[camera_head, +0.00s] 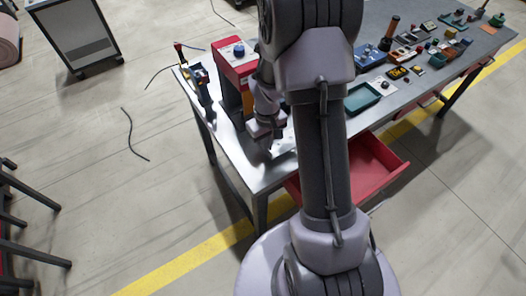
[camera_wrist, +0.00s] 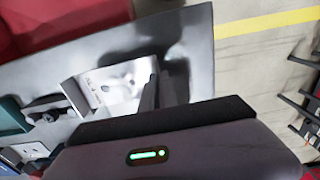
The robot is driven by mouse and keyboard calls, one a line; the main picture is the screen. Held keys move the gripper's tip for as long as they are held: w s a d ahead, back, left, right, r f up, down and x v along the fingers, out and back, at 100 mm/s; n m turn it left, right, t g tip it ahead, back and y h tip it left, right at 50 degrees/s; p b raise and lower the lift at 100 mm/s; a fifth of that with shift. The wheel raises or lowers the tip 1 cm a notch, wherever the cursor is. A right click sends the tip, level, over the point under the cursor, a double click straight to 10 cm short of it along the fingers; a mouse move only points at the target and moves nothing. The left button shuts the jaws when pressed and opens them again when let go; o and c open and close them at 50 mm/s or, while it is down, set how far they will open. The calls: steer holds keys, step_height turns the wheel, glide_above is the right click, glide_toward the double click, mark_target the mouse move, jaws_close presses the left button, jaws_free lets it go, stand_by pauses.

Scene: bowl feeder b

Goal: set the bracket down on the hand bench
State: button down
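The hand bench (camera_head: 262,178) is a grey metal table, and my gripper (camera_head: 266,138) is low over its near-left end. In the wrist view the bench top (camera_wrist: 185,45) is bare, shiny metal. A pale piece with small dark marks or holes, which looks like the bracket (camera_wrist: 104,88), shows right beside the dark fingers of my gripper (camera_wrist: 159,92). The fingers look close together. I cannot tell whether they hold the piece or whether it touches the bench. In the head view my arm and gripper largely hide this spot.
A red machine with a blue knob (camera_head: 238,52) stands on the bench just behind my gripper. A small tool stand (camera_head: 199,84) is at the left edge. A teal tray (camera_head: 362,97) and several small parts lie to the right. A red drawer (camera_head: 378,168) sticks out below.

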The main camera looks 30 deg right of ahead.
steer(key=shift+w+a, duration=0.35)
steer(key=shift+w, duration=0.05)
steer(key=shift+w+a+f, duration=0.1)
steer(key=shift+a+f, duration=0.05)
steer(key=shift+f, duration=0.05)
steer(key=shift+f+b, duration=0.95)
steer(key=shift+f, duration=0.8)
steer(key=c, duration=1.6)
jaws_free()
steer(key=shift+c, duration=0.2)
